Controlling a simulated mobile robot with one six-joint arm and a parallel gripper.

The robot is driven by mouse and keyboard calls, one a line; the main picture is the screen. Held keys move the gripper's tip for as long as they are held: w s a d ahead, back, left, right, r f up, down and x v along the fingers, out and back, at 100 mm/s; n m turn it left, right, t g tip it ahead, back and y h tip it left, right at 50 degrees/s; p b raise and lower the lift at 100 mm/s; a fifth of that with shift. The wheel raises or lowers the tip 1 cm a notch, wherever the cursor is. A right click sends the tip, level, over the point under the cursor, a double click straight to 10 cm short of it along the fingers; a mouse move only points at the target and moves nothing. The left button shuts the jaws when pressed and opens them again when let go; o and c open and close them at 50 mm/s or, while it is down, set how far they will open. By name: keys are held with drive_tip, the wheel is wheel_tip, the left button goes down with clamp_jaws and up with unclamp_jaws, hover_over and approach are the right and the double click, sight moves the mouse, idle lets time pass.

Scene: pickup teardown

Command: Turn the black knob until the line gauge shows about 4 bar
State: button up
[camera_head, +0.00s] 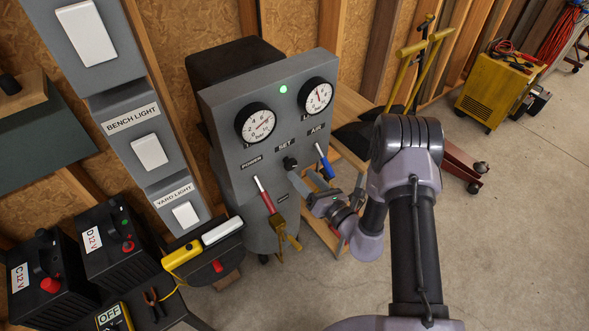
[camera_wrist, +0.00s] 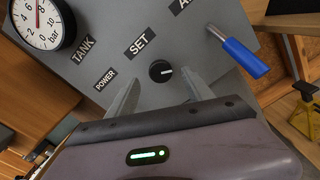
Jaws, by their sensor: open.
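The black knob (camera_head: 290,163) sits on the grey panel below the SET label. In the wrist view the knob (camera_wrist: 160,71) lies just beyond and between my two fingertips, with a white mark pointing right. My gripper (camera_head: 303,177) is open and empty, facing the panel; its fingers also show in the wrist view (camera_wrist: 163,80). I cannot tell for certain that the fingers are clear of the knob. The line gauge (camera_head: 318,95) is the upper right dial; its red needle points roughly upward, and its numbers are too small to read. It is outside the wrist view.
The tank gauge (camera_head: 255,122) is left of the line gauge, with a green lamp (camera_head: 283,89) between them. A blue lever (camera_head: 325,161) is close right of my gripper, and a red lever (camera_head: 264,195) is to its lower left. Open floor (camera_head: 525,200) lies right.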

sight(292, 166)
drive_tip(key=x, duration=0.5)
drive_tip(key=shift+b, duration=0.3)
clamp_jaws()
drive_tip(key=n+b, duration=0.1)
drive_tip(key=n, duration=0.1)
drive_tip(key=shift+n, duration=0.4)
unclamp_jaws()
